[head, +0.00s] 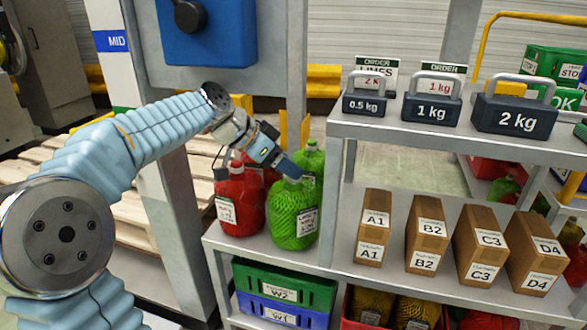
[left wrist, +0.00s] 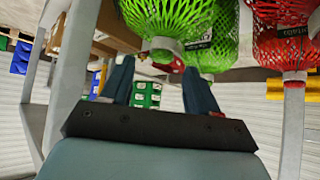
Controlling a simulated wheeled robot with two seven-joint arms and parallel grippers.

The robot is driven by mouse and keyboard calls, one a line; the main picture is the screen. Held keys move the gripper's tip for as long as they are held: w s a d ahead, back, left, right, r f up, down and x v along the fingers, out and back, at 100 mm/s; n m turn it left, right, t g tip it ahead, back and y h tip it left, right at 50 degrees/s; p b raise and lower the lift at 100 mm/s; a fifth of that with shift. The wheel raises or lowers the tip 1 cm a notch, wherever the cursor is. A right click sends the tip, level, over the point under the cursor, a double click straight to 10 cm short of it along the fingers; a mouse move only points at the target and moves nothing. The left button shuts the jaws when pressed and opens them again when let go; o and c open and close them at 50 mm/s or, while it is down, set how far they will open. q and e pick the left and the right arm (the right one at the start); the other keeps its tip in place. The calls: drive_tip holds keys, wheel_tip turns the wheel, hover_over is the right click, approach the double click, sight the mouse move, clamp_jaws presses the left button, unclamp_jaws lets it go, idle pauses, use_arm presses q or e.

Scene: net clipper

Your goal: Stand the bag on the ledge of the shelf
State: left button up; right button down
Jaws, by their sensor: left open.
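A green net bag (head: 292,222) with a white label stands upright on the grey side ledge (head: 345,259) of the shelf. My left gripper (head: 290,172) is at the top of this bag. In the left wrist view, which looks upside down, the two fingers of the left gripper (left wrist: 160,88) are apart, with the neck of the green bag (left wrist: 158,22) just beyond and between their tips. I cannot tell whether they touch it. A second green bag (head: 311,160) stands behind. My right gripper is not in view.
Red net bags (head: 241,200) stand left of the green one. Cartons A1 (head: 374,228) to D4 line the ledge to the right. Weights (head: 431,103) sit on the upper shelf. Green and blue crates (head: 283,289) are below. A grey post (head: 178,200) stands left of the shelf.

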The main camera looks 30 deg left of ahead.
use_arm(q)
drive_tip(key=shift+v, duration=1.95)
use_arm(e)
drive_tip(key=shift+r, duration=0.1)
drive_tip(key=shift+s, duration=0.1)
